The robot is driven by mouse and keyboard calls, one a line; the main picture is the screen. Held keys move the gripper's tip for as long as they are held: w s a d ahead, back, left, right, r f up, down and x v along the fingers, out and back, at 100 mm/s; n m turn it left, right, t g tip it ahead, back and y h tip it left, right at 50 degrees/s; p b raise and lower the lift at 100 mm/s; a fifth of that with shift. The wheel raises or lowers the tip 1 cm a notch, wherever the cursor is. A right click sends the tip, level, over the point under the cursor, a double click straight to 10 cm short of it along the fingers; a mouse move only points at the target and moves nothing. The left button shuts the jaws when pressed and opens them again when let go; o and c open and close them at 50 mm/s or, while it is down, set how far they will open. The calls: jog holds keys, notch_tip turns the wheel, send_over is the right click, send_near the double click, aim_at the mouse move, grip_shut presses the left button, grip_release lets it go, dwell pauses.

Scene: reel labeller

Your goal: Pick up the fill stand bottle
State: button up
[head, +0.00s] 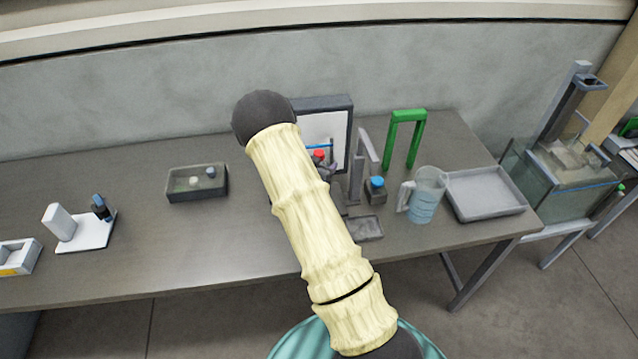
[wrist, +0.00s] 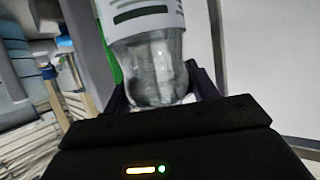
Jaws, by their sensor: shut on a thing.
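A clear bottle (wrist: 150,65) with a white printed label is between the dark jaws of my gripper (wrist: 162,88) in the wrist view. The gripper is shut on it. Its top is out of the wrist picture. In the head view a red cap (head: 318,155) shows beside my arm at the gripper, which is mostly hidden behind the pale arm sleeve. I cannot tell whether the bottle's base touches anything. A grey stand (head: 357,180) is just right of the gripper.
A small blue-capped bottle (head: 376,190), a measuring jug (head: 424,195), a green frame (head: 406,117) and a grey tray (head: 485,212) stand to the right. A dark box (head: 180,194) and a white block on a plate (head: 60,222) are left.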

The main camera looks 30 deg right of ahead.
grip_shut()
jog(key=shift+r, duration=0.15)
notch_tip(320, 180, up, 10)
jog(key=shift+f+b, duration=0.1)
jog(key=shift+b, duration=1.05)
